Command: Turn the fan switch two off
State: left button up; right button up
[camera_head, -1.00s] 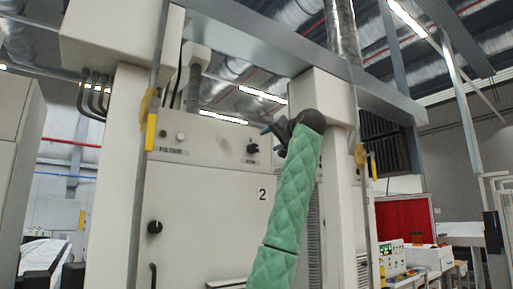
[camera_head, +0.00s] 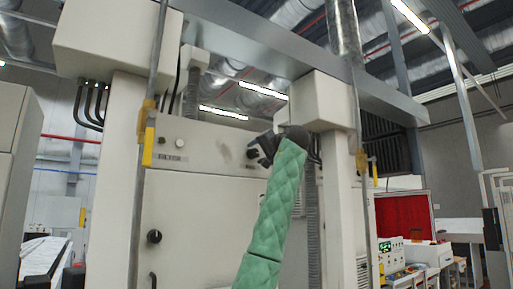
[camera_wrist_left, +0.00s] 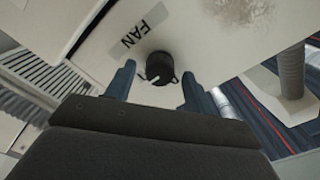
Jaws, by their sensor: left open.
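The fan switch is a round black knob with a pale pointer mark, set on the cream machine panel. In the left wrist view the knob (camera_wrist_left: 160,68) sits beside the FAN label (camera_wrist_left: 137,34). My left gripper (camera_wrist_left: 157,82) is open, with one blue-grey fingertip on each side of the knob. Whether the fingers touch it cannot be told. In the head view my left gripper (camera_head: 262,147) is at the panel's upper right, in front of the knob (camera_head: 252,154), which is partly hidden. My green arm sleeve covers part of the panel below. My right gripper is not in view.
The FILTER label (camera_head: 173,158) with small buttons is at the panel's upper left. A black knob (camera_head: 154,236) is lower on the machine. A vertical pole (camera_head: 151,100) with a yellow bracket stands in front. A flexible grey duct (camera_head: 312,210) runs right of my arm.

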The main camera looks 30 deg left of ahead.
pick_arm(q)
jog(key=shift+w+a, duration=0.3)
jog(key=shift+a, duration=0.3)
jog(key=shift+d, duration=0.1)
jog(key=shift+c, duration=0.2)
jog(key=c, duration=0.9)
jog(key=shift+f, duration=0.1)
jog(key=shift+c, duration=0.2)
